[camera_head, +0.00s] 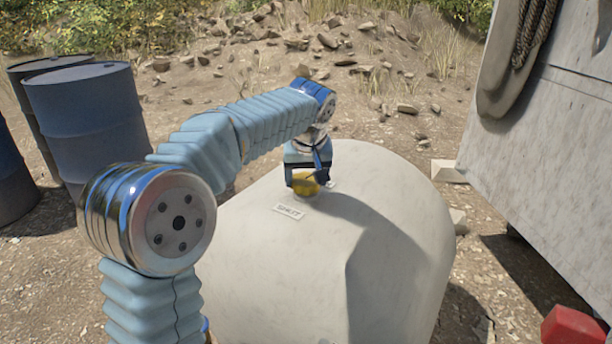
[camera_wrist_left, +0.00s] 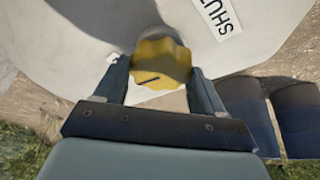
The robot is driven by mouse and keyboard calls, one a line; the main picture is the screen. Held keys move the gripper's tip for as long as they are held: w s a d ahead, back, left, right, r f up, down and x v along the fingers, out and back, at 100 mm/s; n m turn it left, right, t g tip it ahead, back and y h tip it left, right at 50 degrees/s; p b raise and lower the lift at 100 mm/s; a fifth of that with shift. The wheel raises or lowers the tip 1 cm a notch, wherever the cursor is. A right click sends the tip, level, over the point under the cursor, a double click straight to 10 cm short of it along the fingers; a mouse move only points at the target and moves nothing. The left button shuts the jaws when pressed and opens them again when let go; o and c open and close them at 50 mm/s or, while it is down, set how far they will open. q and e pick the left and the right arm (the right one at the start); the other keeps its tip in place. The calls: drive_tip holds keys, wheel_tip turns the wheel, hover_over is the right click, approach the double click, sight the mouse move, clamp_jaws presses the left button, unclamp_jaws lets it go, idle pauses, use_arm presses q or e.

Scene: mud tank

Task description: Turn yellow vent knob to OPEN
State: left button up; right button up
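The yellow vent knob (camera_head: 306,183) sits on top of the pale rounded tank (camera_head: 400,225). A white label (camera_head: 289,211) reading SHUT lies just in front of it. My left gripper (camera_head: 307,180) points down over the knob and hides part of it. In the left wrist view the scalloped knob (camera_wrist_left: 162,60) lies between the two fingers of my left gripper (camera_wrist_left: 158,68). The fingers stand apart at its sides, with narrow gaps. A short dark line marks the knob's face. The SHUT label (camera_wrist_left: 218,12) shows at the upper right. My right gripper is not in view.
Blue barrels (camera_head: 92,125) stand at the left. A large pale metal container (camera_head: 550,150) with a hanging rope (camera_head: 533,32) stands at the right. A red object (camera_head: 572,327) shows at the lower right corner. Stony ground lies behind the tank.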

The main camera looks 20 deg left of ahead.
use_arm(q)
drive_tip(key=shift+c, duration=1.1)
drive_tip(key=shift+n+y, duration=0.3)
drive_tip(key=shift+n, duration=0.5)
drive_tip(key=o, duration=1)
drive_tip(key=shift+o, duration=0.2)
drive_tip(key=v, duration=1.3)
drive_tip(key=shift+r, duration=0.4)
drive_tip(key=shift+d, duration=0.1)
